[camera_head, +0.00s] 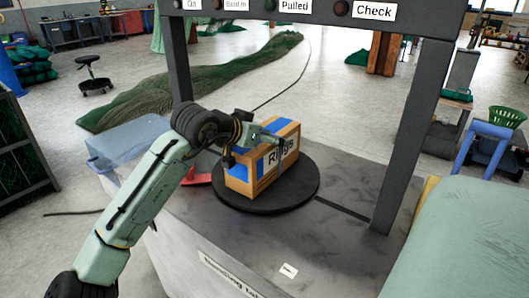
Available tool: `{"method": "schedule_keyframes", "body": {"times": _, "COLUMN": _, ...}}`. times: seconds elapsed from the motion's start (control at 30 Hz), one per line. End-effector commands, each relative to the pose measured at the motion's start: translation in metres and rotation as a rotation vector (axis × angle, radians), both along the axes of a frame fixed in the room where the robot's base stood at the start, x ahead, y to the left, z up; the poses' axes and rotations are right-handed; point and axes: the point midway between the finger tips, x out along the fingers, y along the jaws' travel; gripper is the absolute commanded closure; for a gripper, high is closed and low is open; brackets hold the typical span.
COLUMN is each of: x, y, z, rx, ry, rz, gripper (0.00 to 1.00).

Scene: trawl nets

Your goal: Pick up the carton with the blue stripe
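The carton with the blue stripe (262,176) is a brown box with blue bands on its top and near sides and the label "Rings" on its right face. It stands upright on a round black turntable (300,195) on a grey bench. My gripper (255,157) is at the carton's top, coming in from the left. One finger shows in front of the labelled face and another part is by the left end. I cannot tell whether the fingers touch the carton or are closed on it. My arm hides part of the carton's far left side.
A dark frame (408,140) with labelled lamps spans the bench, its posts left and right of the turntable. A clear bluish bin (128,142) and a red item (197,179) lie left. The bench front (300,240) is mostly clear. Green netting (190,92) lies on the floor behind.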

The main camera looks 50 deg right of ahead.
Motion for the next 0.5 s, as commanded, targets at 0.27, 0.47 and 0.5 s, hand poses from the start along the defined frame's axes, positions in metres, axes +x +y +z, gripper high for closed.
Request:
{"method": "schedule_keyframes", "body": {"times": 0.27, "x": 0.0000, "y": 0.0004, "z": 0.0001, "rx": 0.000, "ry": 0.000, "rz": 0.000, "gripper": 0.14}}
{"method": "schedule_keyframes", "body": {"times": 0.47, "x": -0.0002, "y": 0.0004, "z": 0.0001, "rx": 0.000, "ry": 0.000, "rz": 0.000, "gripper": 0.28}}
{"method": "schedule_keyframes", "body": {"times": 0.5, "x": -0.0004, "y": 0.0003, "z": 0.0000, "rx": 0.000, "ry": 0.000, "rz": -0.001, "gripper": 0.30}}
